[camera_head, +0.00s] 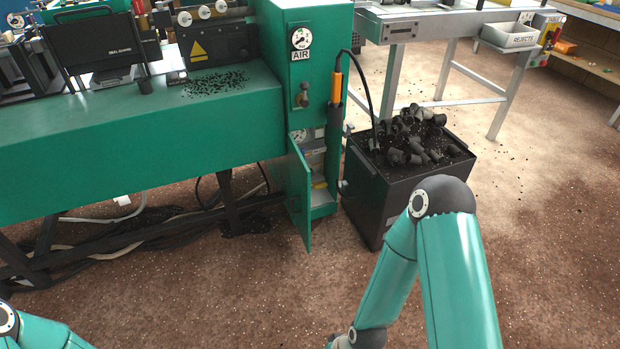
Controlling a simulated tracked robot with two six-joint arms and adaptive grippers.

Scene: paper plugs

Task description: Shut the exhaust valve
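No part is readably labelled as the exhaust valve. A small knob or valve handle (302,96) is on the front of the green air cabinet (276,70), below a round gauge (301,39) and an AIR sign (301,56). The cabinet's lower door (299,195) stands open. Inside are another gauge (298,135) and small fittings (317,165), too small to tell apart. My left arm shows only at the bottom left corner. My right arm rises at bottom centre, and its wrist runs off the lower edge. Neither gripper's fingers show.
A black bin (385,205) of dark plugs stands right of the cabinet. An orange-handled tool (337,88) hangs on the cabinet's right side, with a black hose (368,85) running to the bin. Cables (150,215) lie under the green machine (120,150). The floor in front is clear.

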